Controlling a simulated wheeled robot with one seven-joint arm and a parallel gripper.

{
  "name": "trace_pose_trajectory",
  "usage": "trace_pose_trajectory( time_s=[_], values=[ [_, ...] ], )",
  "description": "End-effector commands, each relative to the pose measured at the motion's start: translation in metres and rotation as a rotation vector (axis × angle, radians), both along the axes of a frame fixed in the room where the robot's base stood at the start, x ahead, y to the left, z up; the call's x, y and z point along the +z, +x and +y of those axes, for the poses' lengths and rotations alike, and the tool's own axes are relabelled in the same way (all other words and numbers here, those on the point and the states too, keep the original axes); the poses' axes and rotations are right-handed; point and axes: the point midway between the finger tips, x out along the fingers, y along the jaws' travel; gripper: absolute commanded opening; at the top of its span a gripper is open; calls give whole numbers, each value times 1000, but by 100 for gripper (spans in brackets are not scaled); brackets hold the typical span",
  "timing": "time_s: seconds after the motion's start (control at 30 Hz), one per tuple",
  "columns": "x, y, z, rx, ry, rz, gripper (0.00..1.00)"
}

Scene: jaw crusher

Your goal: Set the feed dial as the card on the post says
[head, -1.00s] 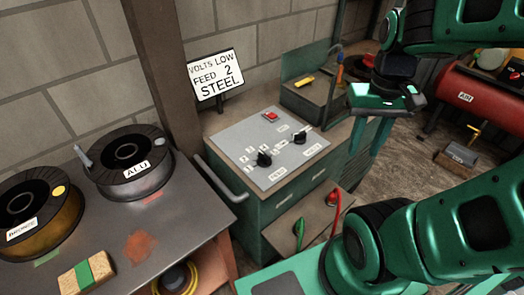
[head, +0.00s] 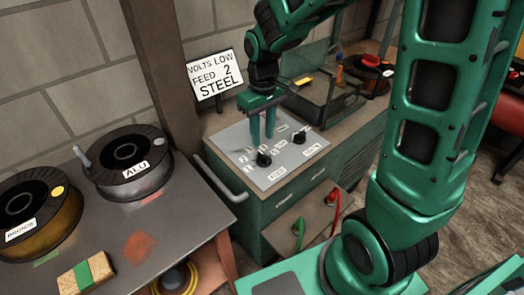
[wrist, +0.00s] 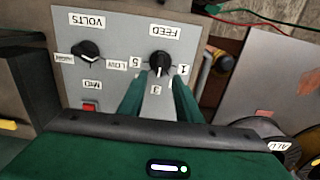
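The feed dial (head: 264,158) is a black knob on the grey panel (head: 245,135). In the wrist view, the feed dial (wrist: 159,58) appears upside down under its FEED label, with 5, 3 and 1 labels around it. Its pale mark seems to point towards the 3 label. My gripper (head: 263,140) is open just above the dial. In the wrist view its fingers (wrist: 158,78) are apart, near either side of the knob, with nothing between them; contact cannot be told. The card (head: 215,75) reads VOLTS LOW, FEED 2, STEEL.
The volts dial (head: 299,137) is beside the feed dial. A red button (wrist: 90,107) is on the same panel. The ALU spool (head: 128,162) and another spool (head: 38,215) stand on the left table. A grey handle (head: 225,178) lies along the cabinet's edge.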

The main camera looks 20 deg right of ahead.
Motion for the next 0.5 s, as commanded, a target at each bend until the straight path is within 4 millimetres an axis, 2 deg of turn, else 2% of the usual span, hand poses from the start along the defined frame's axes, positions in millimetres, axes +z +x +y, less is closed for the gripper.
trace_pose_trajectory(
  time_s=[0.1, 0.3, 0.5],
  values=[
    [-24, -1, 0, 0, -1, 5, 31],
    [-55, -1, 0, -1, -2, 5, 31],
    [-72, -1, 0, -1, -1, 2, 31]
  ],
)
